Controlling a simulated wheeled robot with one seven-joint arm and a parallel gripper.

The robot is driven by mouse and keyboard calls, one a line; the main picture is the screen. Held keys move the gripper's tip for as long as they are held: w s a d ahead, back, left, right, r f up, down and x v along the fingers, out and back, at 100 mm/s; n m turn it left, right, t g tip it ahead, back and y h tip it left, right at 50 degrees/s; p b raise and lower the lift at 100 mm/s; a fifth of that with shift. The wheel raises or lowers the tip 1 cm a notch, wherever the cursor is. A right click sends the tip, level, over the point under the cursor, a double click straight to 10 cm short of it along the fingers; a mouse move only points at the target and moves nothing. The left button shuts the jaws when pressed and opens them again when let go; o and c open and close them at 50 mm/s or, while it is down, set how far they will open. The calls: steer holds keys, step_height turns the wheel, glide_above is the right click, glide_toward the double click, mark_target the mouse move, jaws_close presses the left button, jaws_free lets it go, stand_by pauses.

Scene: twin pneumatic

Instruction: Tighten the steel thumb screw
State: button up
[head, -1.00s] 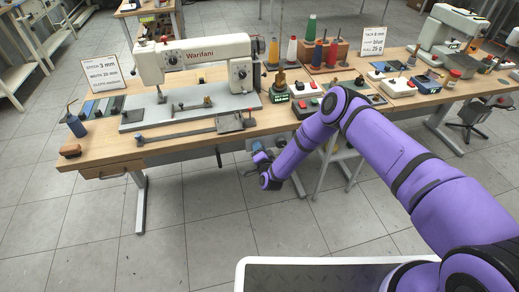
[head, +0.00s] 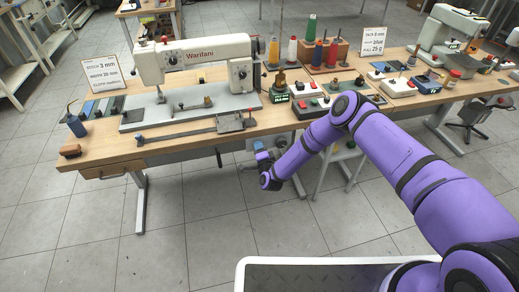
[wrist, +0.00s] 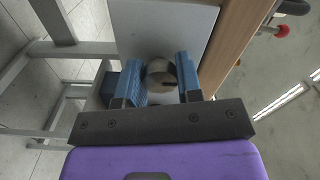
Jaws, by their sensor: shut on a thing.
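The steel thumb screw (wrist: 159,70) shows in the wrist view as a round grey metal head between the two blue jaw pads. My gripper (wrist: 161,78) is shut on it, with one pad on each side. In the head view my gripper (head: 262,158) is below the front edge of the workbench, under the right side of the sewing machine (head: 205,57). The screw cannot be made out there. A pale grey panel (wrist: 190,22) lies behind the screw in the wrist view; the screw's shank is hidden.
The wooden workbench (head: 105,150) edge runs just above my gripper. A control box with red buttons (head: 308,106) and thread cones (head: 310,28) stand on top. A grey table leg (head: 140,205) is to the left. The tiled floor in front is open.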

steer(key=o, duration=0.9)
steer(key=shift+o, duration=0.2)
steer(key=shift+s, duration=0.1)
steer(key=v, duration=1)
steer(key=shift+s, duration=0.3)
steer(key=shift+d, duration=0.1)
